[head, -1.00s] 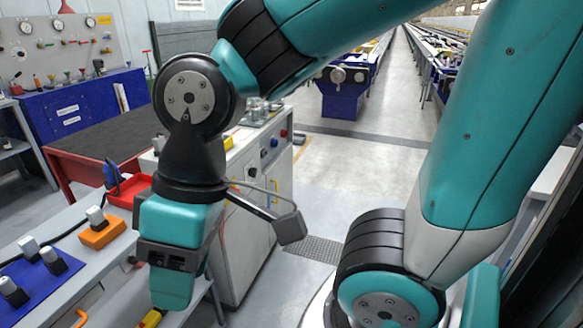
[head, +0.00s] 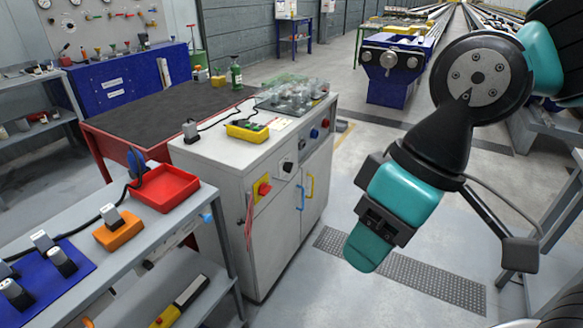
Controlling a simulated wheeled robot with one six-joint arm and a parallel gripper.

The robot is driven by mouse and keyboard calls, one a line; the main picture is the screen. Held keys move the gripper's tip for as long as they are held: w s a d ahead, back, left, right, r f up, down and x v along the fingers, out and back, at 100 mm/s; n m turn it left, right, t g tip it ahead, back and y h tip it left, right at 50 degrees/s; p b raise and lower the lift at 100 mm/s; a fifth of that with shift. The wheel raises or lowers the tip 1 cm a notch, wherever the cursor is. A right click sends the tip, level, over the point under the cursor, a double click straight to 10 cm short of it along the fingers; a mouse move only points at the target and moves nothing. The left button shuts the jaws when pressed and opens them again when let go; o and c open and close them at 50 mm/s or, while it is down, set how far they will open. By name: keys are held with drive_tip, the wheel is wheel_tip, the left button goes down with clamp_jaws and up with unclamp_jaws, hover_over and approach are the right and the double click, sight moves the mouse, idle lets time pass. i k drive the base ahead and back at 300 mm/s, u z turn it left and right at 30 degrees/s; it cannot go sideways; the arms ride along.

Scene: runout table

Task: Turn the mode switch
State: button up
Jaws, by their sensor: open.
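A white control cabinet (head: 225,205) stands left of centre with controls along its upper front panel. A black rotary knob (head: 287,167) is on its front, with a red switch on a yellow plate (head: 263,189) to the left. A blue knob (head: 314,133) and a red knob (head: 325,123) are further right. I cannot tell which is the mode switch or read its setting. My gripper (head: 362,252) hangs tilted downward to the right of the cabinet, in free air and apart from it. It is open, holding nothing visible; one finger largely hides the other.
A grey bench (head: 165,228) at left holds a red tray (head: 165,188), an orange block (head: 118,231) and a blue mat (head: 45,279). A dark-topped red table (head: 150,118) stands behind the cabinet. Floor in front of the cabinet doors is clear, with a grating (head: 400,275).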

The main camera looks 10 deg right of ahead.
sight(288, 166)
drive_tip(key=z, duration=0.35)
drive_tip(key=k, duration=0.45)
drive_tip(key=z, duration=1.15)
drive_tip(key=i, duration=0.85)
drive_tip(key=u, duration=0.9)
drive_tip(key=i, duration=0.5)
drive_tip(key=u, duration=0.45)
